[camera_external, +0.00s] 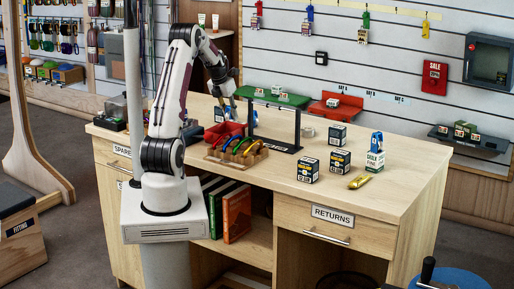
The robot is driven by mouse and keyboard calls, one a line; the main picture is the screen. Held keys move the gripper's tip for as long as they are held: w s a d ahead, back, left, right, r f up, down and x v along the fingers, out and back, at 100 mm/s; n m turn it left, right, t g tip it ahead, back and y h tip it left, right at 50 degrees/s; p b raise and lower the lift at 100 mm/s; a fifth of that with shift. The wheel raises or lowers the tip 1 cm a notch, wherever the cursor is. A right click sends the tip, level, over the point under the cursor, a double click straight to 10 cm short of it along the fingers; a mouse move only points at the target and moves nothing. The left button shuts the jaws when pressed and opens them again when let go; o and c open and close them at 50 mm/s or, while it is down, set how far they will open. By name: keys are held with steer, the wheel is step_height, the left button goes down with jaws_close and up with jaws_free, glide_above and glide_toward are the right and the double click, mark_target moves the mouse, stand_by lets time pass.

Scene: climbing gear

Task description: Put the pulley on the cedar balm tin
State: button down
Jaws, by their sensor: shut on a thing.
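My gripper (228,104) is at the back left of the wooden desk, above a red open bin (216,131). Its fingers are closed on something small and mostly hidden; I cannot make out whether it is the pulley. No pulley can be told for certain elsewhere on the desk.
A cardboard rack (237,150) holds coloured rings. Dark boxes (308,170), a chalk pack (375,162) and a yellow item (359,181) stand right.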

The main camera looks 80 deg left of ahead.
steer(key=shift+f, duration=1.05)
steer(key=shift+f, duration=0.15)
steer(key=c, duration=1.8)
jaws_free()
steer(key=shift+v, duration=6.15)
steer(key=shift+o, duration=0.4)
